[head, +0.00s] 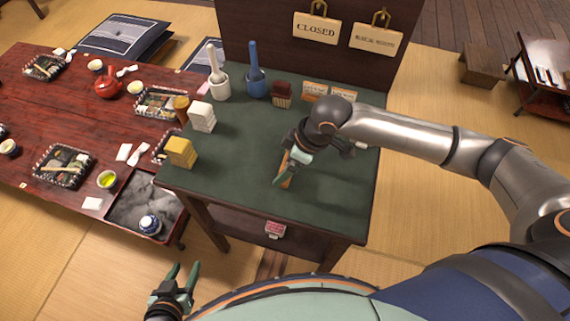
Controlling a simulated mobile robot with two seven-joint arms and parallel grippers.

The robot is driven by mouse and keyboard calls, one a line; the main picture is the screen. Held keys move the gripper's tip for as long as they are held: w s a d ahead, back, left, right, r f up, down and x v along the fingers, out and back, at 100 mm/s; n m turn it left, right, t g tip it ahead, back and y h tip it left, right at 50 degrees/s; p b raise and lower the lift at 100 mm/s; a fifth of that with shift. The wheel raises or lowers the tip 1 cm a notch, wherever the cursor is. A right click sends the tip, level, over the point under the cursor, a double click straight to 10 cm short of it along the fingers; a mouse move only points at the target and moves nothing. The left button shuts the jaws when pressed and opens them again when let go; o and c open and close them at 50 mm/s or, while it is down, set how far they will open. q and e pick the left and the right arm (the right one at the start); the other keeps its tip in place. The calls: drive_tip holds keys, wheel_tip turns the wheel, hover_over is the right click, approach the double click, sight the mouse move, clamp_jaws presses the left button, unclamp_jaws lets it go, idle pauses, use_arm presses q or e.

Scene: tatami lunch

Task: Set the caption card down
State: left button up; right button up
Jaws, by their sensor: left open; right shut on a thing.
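My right gripper (280,182) is low over the middle of the green-topped table (235,180), pointing down and toward the front. It is shut on the caption card (286,171), of which only a narrow orange-brown strip shows between the fingers. The rest of the card is hidden by the gripper, and I cannot tell whether it touches the tabletop. My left gripper (180,283) is open and empty, below and in front of the table's left side, over the floor.
Two small cards (315,91) (343,96) stand at the table's back right, beside a brown brush (281,94). White (202,117) and yellow (181,151) blocks stand along the left edge. Two hanging signs (316,28) (376,38) are behind. The table's front is clear.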

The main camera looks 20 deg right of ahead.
drive_tip(key=shift+f, duration=0.45)
drive_tip(key=o, duration=1)
drive_tip(key=shift+f, duration=0.1)
drive_tip(key=p+v, duration=0.1)
drive_tip(key=v, duration=1.1)
drive_tip(key=shift+p, duration=0.35)
